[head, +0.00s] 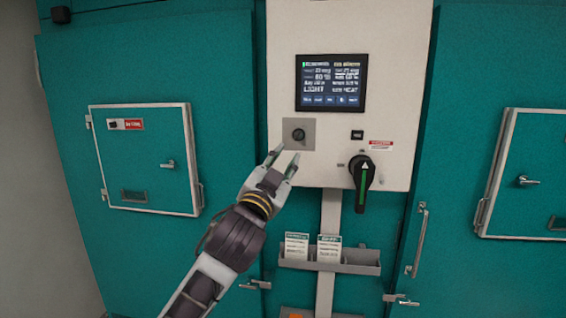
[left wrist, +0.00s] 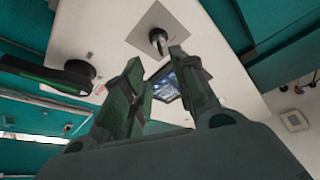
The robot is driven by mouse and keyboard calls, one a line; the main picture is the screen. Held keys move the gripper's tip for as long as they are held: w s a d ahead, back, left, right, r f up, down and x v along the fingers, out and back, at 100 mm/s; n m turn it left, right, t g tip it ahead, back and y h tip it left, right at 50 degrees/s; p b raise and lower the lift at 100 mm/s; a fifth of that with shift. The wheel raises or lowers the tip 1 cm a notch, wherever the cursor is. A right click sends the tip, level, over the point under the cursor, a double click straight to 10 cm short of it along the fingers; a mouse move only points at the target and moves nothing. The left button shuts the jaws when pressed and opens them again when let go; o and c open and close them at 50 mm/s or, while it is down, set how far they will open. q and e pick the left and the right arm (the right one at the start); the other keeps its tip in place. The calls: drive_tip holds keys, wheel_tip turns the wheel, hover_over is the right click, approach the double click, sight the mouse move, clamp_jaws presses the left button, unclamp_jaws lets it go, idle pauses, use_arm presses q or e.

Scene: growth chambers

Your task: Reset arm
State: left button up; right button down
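My left gripper (head: 285,161) is raised in front of the white control panel (head: 397,100), just below a grey square plate (head: 308,146) with a dark round knob (head: 298,134). Its two fingers are apart, with nothing between them. In the left wrist view my left gripper (left wrist: 158,72) shows spread fingers, and the knob (left wrist: 157,38) stands just beyond the fingertips, apart from them as far as I can tell. My right gripper is in neither view.
A black rotary handle (head: 362,172) sticks out at the panel's lower right, below a lit screen (head: 331,83). A grey tray (head: 345,267) with cards hangs below. Teal chamber doors (head: 150,241) stand on both sides, with projecting latches and a bar handle (head: 416,240).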

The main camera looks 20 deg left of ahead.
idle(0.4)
